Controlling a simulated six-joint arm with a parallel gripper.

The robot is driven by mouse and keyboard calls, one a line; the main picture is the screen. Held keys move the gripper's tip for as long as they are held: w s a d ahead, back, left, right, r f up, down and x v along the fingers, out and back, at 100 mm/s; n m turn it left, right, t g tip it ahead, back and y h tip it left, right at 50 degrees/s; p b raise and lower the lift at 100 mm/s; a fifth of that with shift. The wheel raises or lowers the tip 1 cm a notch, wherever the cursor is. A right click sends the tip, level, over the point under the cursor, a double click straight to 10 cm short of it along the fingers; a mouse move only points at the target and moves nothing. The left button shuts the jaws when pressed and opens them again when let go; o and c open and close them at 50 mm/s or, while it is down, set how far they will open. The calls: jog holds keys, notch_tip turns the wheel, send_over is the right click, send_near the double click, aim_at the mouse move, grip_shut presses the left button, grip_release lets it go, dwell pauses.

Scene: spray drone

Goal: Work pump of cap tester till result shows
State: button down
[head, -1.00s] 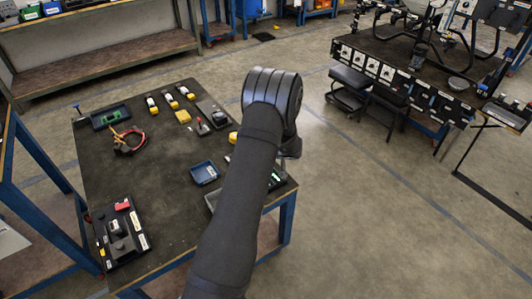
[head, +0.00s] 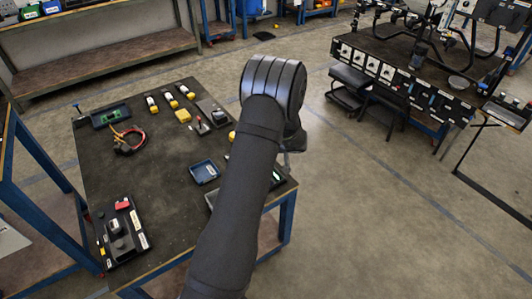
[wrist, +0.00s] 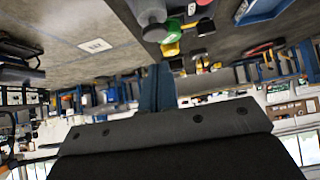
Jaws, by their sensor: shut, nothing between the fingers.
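My arm crosses the head view and hides most of my gripper. In the wrist view a dark bolted plate (wrist: 160,130), seemingly my gripper's body, fills the bottom; my gripper is shut and empty, its fingertips not clearly seen. A dark device with a small lit green panel (head: 277,179) sits at the table's right front edge, partly behind my arm; it may be the cap tester, but I cannot tell. The wrist view shows a grey rounded part (wrist: 148,10) and yellow, green and red pieces (wrist: 172,48) at the top. Contact is not visible.
The dark table (head: 160,180) holds a blue tray (head: 204,171), a red-and-black cable (head: 127,140), yellow-capped items (head: 183,116) and a black labelled stand (head: 122,232). A drone frame (head: 440,45) stands on another bench at the back right.

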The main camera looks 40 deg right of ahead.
jog(key=v, duration=0.7)
jog(key=shift+s+r, duration=0.25)
jog(key=shift+r, duration=0.1)
dwell(0.4)
jog(key=c, duration=1.8)
grip_release()
jog(key=o, duration=0.3)
jog(key=shift+w+a+r, duration=0.15)
jog(key=shift+w+a, duration=0.1)
jog(key=o, duration=1.5)
jog(key=a+g, duration=0.1)
jog(key=w+a+r+n+g+y, duration=0.1)
jog(key=a, duration=0.1)
jog(key=w+a+r+g+y, duration=0.1)
jog(key=shift+w+a+r, duration=0.1)
jog(key=shift+a+r, duration=0.15)
jog(key=shift+c, duration=0.2)
jog(key=shift+o, duration=0.2)
jog(key=r+g, duration=0.2)
jog(key=s+r+g+h, duration=0.1)
jog(key=r+g, duration=0.1)
jog(key=g, duration=0.1)
jog(key=shift+s+r+m, duration=0.15)
jog(key=shift+r+m, duration=0.05)
jog(key=shift+m, duration=0.1)
notch_tip(320, 180, down, 9)
jog(key=g+h, duration=0.1)
jog(key=shift+d+f, duration=0.15)
jog(key=shift+d, duration=0.15)
